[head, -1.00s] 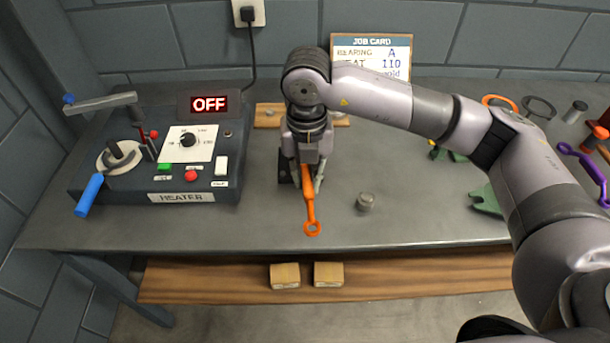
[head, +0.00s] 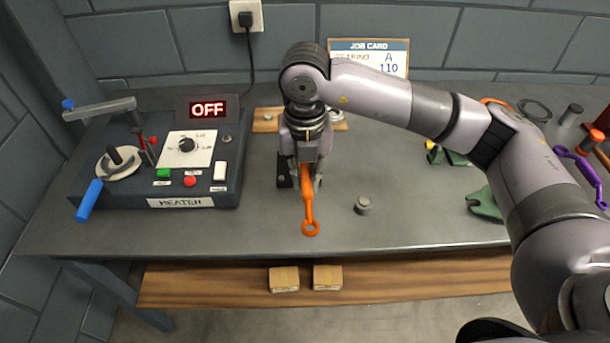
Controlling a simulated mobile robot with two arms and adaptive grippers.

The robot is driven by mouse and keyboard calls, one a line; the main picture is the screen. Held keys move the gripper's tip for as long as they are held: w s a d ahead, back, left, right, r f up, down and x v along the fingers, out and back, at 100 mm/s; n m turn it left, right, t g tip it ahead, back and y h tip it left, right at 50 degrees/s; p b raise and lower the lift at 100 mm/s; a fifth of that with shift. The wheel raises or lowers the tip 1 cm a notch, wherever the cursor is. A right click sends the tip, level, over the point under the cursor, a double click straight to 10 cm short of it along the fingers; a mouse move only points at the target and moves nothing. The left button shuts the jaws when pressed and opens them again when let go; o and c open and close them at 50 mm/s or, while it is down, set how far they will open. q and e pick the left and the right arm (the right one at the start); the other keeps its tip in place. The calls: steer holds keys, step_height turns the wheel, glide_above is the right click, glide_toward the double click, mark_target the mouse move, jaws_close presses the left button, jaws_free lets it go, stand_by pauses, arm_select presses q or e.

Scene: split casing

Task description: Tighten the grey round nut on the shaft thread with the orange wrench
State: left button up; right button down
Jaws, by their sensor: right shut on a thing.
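My right gripper (head: 307,184) points down at the middle of the bench and is shut on the orange wrench (head: 309,207). The wrench extends from between the fingers toward the bench's front edge, its ring end (head: 310,228) toward me. Dark fixture parts (head: 284,172) show just left of the fingers; the gripper hides most of what is behind it. I cannot make out the shaft thread. A small grey round piece (head: 363,206) stands on the bench right of the wrench, apart from it; I cannot tell whether it is the nut. My left gripper is out of view.
The heater (head: 180,203), display reading OFF, with a blue-handled lever (head: 89,200), fills the left of the bench. A job card (head: 369,46) stands at the back. A green part (head: 485,204), a purple wrench (head: 581,170) and other pieces lie right, partly behind my arm.

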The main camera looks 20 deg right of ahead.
steer(key=shift+r, duration=0.1)
steer(key=shift+r+p, duration=1)
steer(key=shift+r, duration=0.95)
